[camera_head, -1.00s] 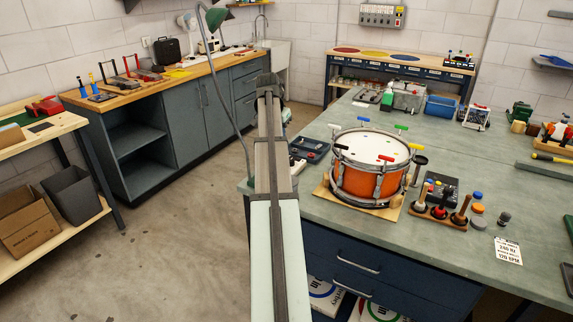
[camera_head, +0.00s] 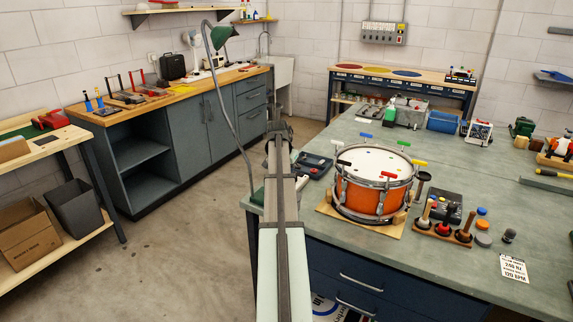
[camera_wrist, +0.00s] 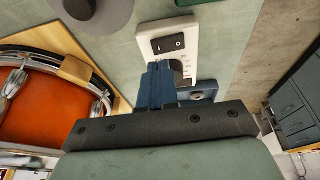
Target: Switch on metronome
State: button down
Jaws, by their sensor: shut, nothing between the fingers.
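In the wrist view, a white panel (camera_wrist: 188,35) bears a black rocker switch (camera_wrist: 168,44) marked with a line and a circle. A dark round knob, partly hidden, sits below it. This looks like the metronome, though its full body is not visible. My gripper (camera_wrist: 160,68) is shut and empty, its blue fingertips in front of the panel just below the switch. I cannot tell whether they touch it. In the head view my arm hides the panel, and the fingertips cannot be made out there.
An orange drum (camera_head: 372,190) stands on a wooden base right of my arm; it shows at the left of the wrist view (camera_wrist: 40,105). Mallets in a wooden rack (camera_head: 442,233) and a printed card (camera_head: 513,268) lie farther right.

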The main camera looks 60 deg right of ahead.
jog(key=shift+s+f, duration=0.2)
jog(key=shift+f, duration=1.3)
jog(key=shift+s+f, duration=0.15)
jog(key=shift+f, duration=0.1)
jog(key=shift+w+r, duration=0.1)
jog(key=shift+w, duration=0.1)
jog(key=shift+w+r, duration=0.2)
jog(key=shift+w, duration=0.4)
jog(key=shift+r, duration=0.15)
jog(key=r, duration=0.4)
jog(key=shift+s+r, duration=0.1)
jog(key=shift+s, duration=0.15)
notch_tip(320, 180, up, 9)
jog(key=s+a, duration=0.2)
jog(key=a, duration=0.1)
